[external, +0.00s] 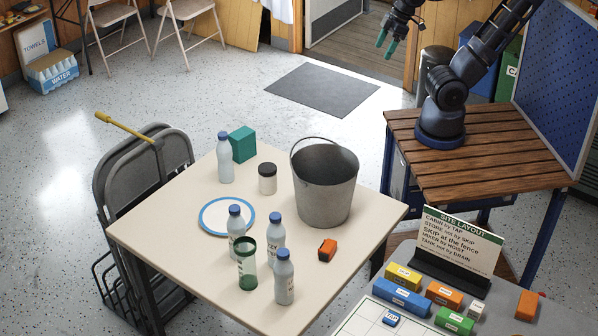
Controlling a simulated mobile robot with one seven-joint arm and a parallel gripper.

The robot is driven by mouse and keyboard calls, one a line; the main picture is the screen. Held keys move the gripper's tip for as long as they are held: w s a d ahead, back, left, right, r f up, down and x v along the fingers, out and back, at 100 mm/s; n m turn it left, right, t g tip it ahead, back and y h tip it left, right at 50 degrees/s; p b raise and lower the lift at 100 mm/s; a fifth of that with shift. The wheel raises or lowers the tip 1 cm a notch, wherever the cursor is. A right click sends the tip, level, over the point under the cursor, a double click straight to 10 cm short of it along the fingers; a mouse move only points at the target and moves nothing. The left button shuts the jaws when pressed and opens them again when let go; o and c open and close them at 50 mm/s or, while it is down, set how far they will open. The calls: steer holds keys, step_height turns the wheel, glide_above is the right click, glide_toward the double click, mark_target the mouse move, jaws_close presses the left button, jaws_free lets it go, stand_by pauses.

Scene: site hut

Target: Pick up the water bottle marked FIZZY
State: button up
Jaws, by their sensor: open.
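Several pale water bottles with blue caps stand upright on the cream table (150,240). One bottle (225,160) is at the back left, beside a teal box. A second bottle (235,220) stands by the plate, partly behind a green see-through tumbler (247,268). A third bottle (275,236) is to its right, and a fourth bottle (284,280) is nearest the front edge. Their markings are too small or hidden to read, so I cannot tell which says FIZZY. My gripper (386,45), with green fingertips, is open and empty, high up at the top, well away from the bottles.
A metal bucket (325,190) with a raised handle stands at the table's right. A sign (455,240) and labelled blocks are front right.

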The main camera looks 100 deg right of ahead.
steer(key=w+a+r+n+g, duration=0.1)
steer(key=w+a+r+n, duration=0.15)
steer(key=w, duration=0.45)
steer(key=w+a+r+n, duration=0.15)
steer(key=w+a, duration=0.25)
steer(key=w, duration=0.4)
steer(key=n+g, duration=0.3)
steer(key=n, duration=1.1)
glide_above(275, 216)
steer(key=f, duration=2.4)
steer(key=shift+w+f, duration=0.25)
steer(key=shift+w, duration=0.05)
steer(key=shift+a+f, duration=0.1)
steer(key=shift+f, duration=0.4)
step_height(275, 216, down, 5)
steer(key=shift+r, duration=0.1)
steer(key=shift+s+f, duration=0.2)
steer(key=shift+f, duration=1.15)
steer(key=shift+s+f, duration=0.15)
steer(key=shift+f, duration=1.15)
